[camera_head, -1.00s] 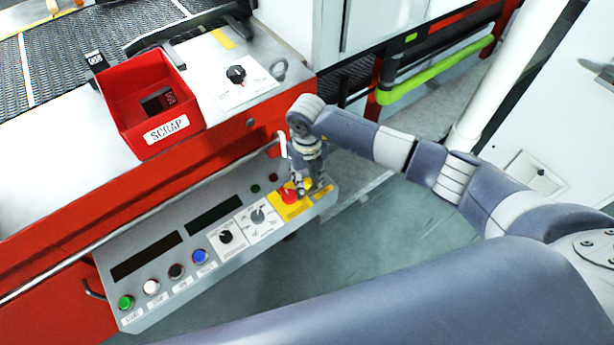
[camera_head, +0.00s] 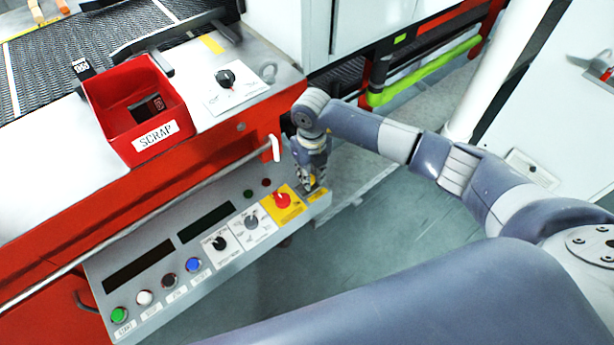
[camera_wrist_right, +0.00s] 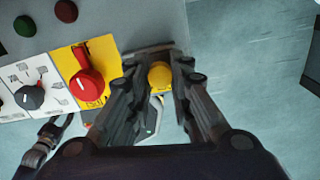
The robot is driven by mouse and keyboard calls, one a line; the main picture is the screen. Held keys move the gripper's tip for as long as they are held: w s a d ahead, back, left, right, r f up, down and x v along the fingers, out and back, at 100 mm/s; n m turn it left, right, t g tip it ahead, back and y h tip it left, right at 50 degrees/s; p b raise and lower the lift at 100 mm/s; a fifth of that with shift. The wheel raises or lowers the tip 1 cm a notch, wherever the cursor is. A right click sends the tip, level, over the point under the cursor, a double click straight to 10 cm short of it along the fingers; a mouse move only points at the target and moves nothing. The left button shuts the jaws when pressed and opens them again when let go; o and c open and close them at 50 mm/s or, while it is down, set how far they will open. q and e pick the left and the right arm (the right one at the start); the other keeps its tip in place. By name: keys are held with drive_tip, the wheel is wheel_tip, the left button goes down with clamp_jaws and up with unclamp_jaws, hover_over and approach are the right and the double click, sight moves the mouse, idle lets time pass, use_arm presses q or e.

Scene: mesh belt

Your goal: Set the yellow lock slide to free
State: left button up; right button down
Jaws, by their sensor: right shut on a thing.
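The yellow lock slide shows as a round yellow knob (camera_wrist_right: 160,75) in the right wrist view, at the right end of the grey control panel (camera_head: 150,300). My right gripper (camera_head: 312,187) is over that end of the panel, shut on the knob, with one finger on each side in the right wrist view (camera_wrist_right: 158,78). In the head view the gripper hides the knob. The slide's markings are too covered to read. A jointed grey part, seemingly my left gripper (camera_wrist_right: 52,135), shows small at the lower left of the right wrist view; its fingers are unclear.
A red rotary switch (camera_head: 282,200) on a yellow plate sits just left of my right gripper. Other knobs and several coloured buttons (camera_head: 193,265) lie further left. A red SCRAP bin (camera_head: 150,140) stands above, and a rail (camera_head: 190,180) runs behind the panel. Open floor lies in front.

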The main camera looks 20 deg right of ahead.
sight(312, 177)
drive_tip(key=c, duration=1.7)
unclamp_jaws()
drive_tip(key=shift+w+d+r, duration=0.1)
drive_tip(key=shift+w+d, duration=0.05)
drive_tip(key=shift+d, duration=0.2)
wheel_tip(312, 177, up, 12)
drive_tip(key=shift+f, duration=0.1)
drive_tip(key=shift+a, duration=0.1)
